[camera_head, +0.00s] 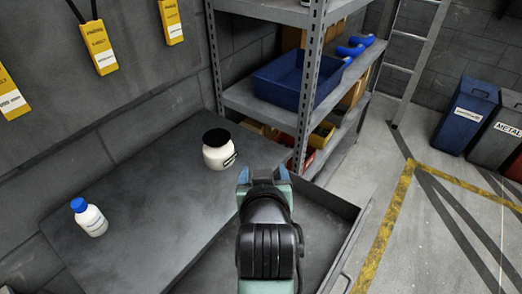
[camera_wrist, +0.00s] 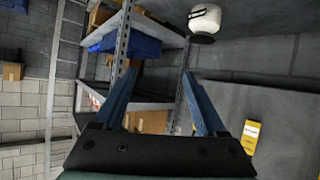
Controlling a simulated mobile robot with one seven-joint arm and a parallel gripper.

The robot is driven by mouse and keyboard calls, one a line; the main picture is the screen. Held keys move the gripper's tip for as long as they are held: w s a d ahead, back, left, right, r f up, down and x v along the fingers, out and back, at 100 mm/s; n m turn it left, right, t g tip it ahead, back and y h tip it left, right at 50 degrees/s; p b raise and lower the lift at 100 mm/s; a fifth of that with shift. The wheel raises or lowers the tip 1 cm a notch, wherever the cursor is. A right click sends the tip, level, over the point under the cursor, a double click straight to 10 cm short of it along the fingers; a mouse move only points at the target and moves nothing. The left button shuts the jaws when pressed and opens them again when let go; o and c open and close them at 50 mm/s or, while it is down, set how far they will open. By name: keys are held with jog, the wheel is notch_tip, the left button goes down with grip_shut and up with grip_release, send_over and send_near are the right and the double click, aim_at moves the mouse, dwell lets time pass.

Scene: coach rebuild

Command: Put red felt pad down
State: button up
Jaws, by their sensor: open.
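My gripper (camera_head: 263,173) is open and empty, above the open drawer beside the worktop. In the wrist view the two blue fingers of my gripper (camera_wrist: 158,76) are spread wide with nothing between them. I see no red felt pad in either view. The grey worktop (camera_head: 150,190) fills the left of the head view. The grey drawer (camera_head: 325,218) is pulled out at its right side, and my arm hides part of its inside. The part I see looks empty.
A white jar with a black lid (camera_head: 218,150) stands at the worktop's far right corner, and a white bottle with a blue cap (camera_head: 89,217) at its left. A metal shelf unit (camera_head: 306,85) with a blue bin (camera_head: 290,82) stands behind the drawer. Open floor lies right.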

notch_tip(320, 180, up, 28)
jog(key=s+t, duration=0.2)
jog(key=t, duration=0.7)
jog(key=s+r+t, duration=0.3)
jog(key=s+r, duration=0.2)
jog(key=r, duration=0.3)
jog(key=s+r+m+t, duration=0.1)
jog(key=s+r+t, duration=0.2)
jog(key=s+r, duration=0.3)
jog(key=shift+s+a+r, duration=0.2)
jog(key=shift+a+r, duration=0.05)
jog(key=shift+r, duration=0.7)
